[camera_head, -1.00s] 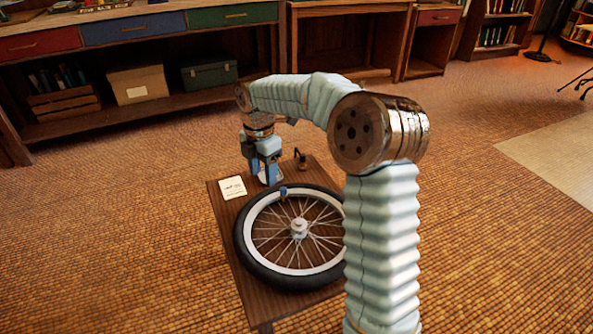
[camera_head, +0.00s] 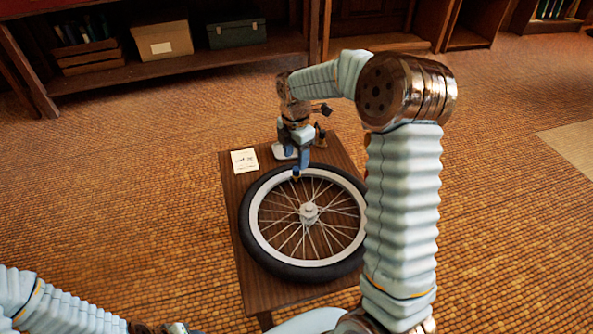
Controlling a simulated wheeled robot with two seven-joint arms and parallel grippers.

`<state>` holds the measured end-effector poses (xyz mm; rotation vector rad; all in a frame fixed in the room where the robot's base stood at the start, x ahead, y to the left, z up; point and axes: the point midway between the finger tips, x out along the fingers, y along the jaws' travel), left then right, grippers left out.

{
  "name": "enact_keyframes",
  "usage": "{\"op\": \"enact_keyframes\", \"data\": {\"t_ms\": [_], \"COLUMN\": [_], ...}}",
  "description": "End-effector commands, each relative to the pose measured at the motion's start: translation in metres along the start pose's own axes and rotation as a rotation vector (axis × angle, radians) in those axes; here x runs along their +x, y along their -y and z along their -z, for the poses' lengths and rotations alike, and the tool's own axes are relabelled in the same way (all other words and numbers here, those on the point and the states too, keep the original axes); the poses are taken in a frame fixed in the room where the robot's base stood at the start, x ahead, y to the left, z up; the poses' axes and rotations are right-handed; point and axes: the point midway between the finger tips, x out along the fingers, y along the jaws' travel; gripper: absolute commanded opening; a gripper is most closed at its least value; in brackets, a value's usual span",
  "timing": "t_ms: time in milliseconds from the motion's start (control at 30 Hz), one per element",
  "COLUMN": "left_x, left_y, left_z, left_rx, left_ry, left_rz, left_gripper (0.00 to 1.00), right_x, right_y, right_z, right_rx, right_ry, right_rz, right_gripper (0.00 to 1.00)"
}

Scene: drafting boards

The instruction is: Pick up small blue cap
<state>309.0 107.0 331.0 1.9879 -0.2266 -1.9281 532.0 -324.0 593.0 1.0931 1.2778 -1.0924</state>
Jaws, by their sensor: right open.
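The small blue cap (camera_head: 296,173) appears as a small dark blue spot at the far rim of the spoked wheel (camera_head: 260,262). It is too small to see how it is seated. The wheel lies flat on a small wooden table (camera_head: 231,180). My right gripper (camera_head: 297,160) points down just above and behind the cap. Its blue-tipped fingers are apart, and I see nothing held between them. I cannot tell whether a fingertip touches the cap. My left arm shows at the lower left, but its gripper is out of frame.
A white note card (camera_head: 245,160) lies at the table's far left. A small dark brass object (camera_head: 320,137) stands at the far edge, right of the gripper. A whitish thing beside the gripper is partly hidden. My right arm covers the table's right side. Shelves stand behind.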

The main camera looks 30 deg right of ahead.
Motion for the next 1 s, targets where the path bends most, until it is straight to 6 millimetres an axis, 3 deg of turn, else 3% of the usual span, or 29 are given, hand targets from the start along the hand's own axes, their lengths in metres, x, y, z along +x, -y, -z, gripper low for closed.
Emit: {"op": "enact_keyframes", "data": {"t_ms": [200, 500, 867, 1000], "left_x": [-0.001, -0.001, -0.001, -0.001], "left_y": [-0.001, -0.001, -0.001, -0.001], "left_z": [0.0, 0.0, 0.0, 0.0], "left_rx": [0.0, 0.001, 0.0, 0.0], "left_ry": [0.0, 0.0, 0.0, 0.0], "left_rz": [0.0, 0.0, 0.0, 0.0], "left_gripper": [0.43, 0.43, 0.43, 0.43], "right_x": [0.035, 0.041, 0.041, 0.04], "right_y": [0.001, 0.001, 0.001, 0.001], "right_z": [-0.002, -0.002, -0.001, -0.001], "right_rx": [0.0, 0.0, 0.0, 0.0], "right_ry": [-0.001, -0.001, 0.0, 0.0], "right_rz": [0.004, 0.001, 0.001, 0.001], "right_gripper": [0.54, 0.54, 0.0, 0.0]}}
